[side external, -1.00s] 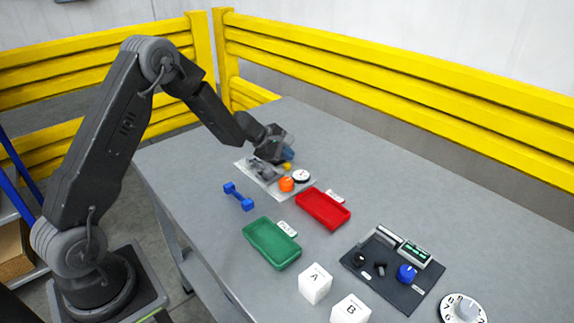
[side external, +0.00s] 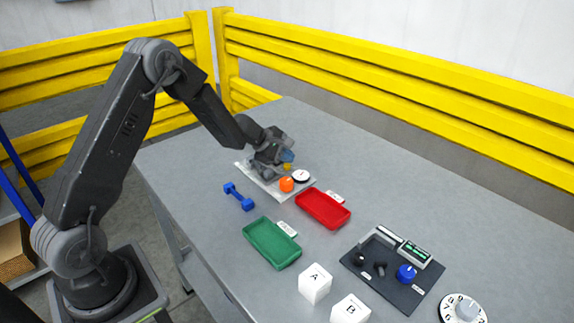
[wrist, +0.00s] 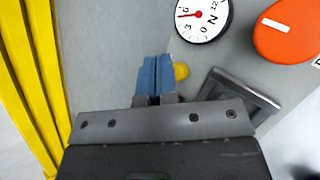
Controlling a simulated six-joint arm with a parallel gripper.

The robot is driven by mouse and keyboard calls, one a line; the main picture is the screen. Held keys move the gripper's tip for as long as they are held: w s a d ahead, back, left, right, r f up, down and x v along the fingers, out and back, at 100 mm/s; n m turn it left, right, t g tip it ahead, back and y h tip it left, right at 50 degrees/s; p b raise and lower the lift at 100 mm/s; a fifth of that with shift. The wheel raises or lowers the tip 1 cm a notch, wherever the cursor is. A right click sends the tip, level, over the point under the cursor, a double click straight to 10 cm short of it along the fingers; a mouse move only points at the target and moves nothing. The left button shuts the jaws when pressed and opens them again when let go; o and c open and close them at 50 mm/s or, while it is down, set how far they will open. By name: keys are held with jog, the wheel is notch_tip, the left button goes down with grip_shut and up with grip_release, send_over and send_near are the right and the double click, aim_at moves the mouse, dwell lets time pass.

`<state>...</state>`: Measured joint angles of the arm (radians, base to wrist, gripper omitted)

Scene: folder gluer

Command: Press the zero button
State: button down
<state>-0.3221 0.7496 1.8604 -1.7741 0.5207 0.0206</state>
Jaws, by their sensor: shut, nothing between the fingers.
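A small yellow button (wrist: 181,71) sits on the light grey panel (side external: 283,194), and it also shows in the side view (side external: 288,167). No label on it is readable. My gripper (wrist: 155,58) has its blue fingers together with nothing between them. In the wrist view the fingers are just left of the button and partly cover its left side. In the side view my gripper (side external: 287,156) is over the far part of the panel, just above the button. I cannot tell whether they touch.
A white dial gauge (side external: 301,176) with a red needle and an orange knob (side external: 287,184) are close by on the panel. A grey metal part (wrist: 240,95) is right of the fingers. Red (side external: 345,220) and green (side external: 272,257) trays stand nearer the camera.

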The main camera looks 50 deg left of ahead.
aim_at(287, 166)
jog(key=shift+f, duration=0.5)
dwell(0.7)
jog(key=shift+r, duration=0.9)
jog(key=shift+r, duration=0.1)
jog(key=shift+r, duration=2.4)
